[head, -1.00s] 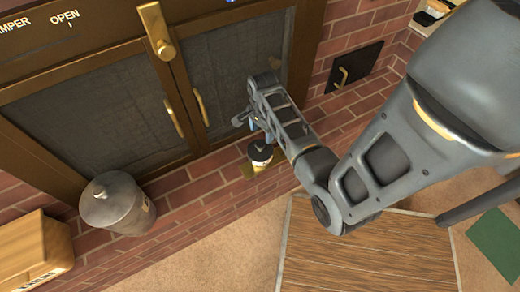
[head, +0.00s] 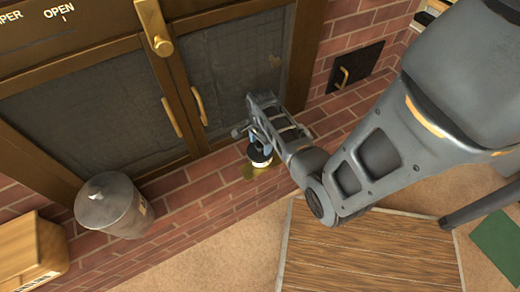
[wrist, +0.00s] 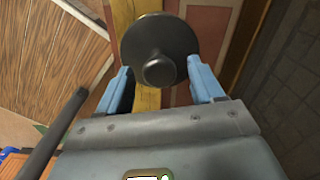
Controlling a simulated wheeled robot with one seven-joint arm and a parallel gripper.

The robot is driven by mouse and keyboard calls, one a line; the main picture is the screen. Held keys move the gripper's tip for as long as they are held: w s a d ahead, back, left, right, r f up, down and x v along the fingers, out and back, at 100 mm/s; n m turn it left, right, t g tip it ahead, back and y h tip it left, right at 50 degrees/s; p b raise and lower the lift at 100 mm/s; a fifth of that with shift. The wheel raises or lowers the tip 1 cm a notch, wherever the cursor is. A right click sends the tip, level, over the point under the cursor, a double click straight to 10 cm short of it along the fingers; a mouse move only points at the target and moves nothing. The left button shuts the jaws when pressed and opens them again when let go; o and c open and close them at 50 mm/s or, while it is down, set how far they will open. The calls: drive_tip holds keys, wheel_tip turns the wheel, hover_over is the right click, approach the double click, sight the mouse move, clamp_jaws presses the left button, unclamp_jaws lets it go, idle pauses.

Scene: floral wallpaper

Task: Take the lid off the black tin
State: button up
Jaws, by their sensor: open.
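The black tin (head: 260,161) stands on the brick ledge in the head view, with a dark top and a pale band; my gripper partly covers it. In the wrist view its round dark lid (wrist: 140,38) with a raised knob (wrist: 159,71) is seen from above, and the lid looks to be on. My gripper (wrist: 160,66) is open, with one blue finger on each side of the knob. The fingers look apart from the knob; I cannot tell whether they touch the lid. In the head view my gripper (head: 259,143) is right at the tin's top.
A yellow strip (head: 254,171) lies under the tin. Behind are dark fireplace doors with brass handles (head: 199,105). A grey lidded canister (head: 117,211) and a wooden box (head: 30,248) stand at left. A wood-topped surface (head: 370,255) is in front.

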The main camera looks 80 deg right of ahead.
drive_tip(key=shift+c, duration=0.3)
drive_tip(key=c, duration=1.1)
drive_tip(key=shift+o, duration=0.2)
drive_tip(key=shift+r, duration=0.45)
drive_tip(key=r, duration=0.2)
drive_tip(key=r+p, duration=0.1)
drive_tip(key=r, duration=0.1)
drive_tip(key=shift+s+d, duration=0.2)
drive_tip(key=s+d+r+p, duration=0.1)
drive_tip(key=s+d+r, duration=0.5)
drive_tip(key=s+d, duration=0.1)
drive_tip(key=shift+s, duration=0.7)
drive_tip(key=shift+d, duration=0.1)
drive_tip(key=shift+r, duration=0.1)
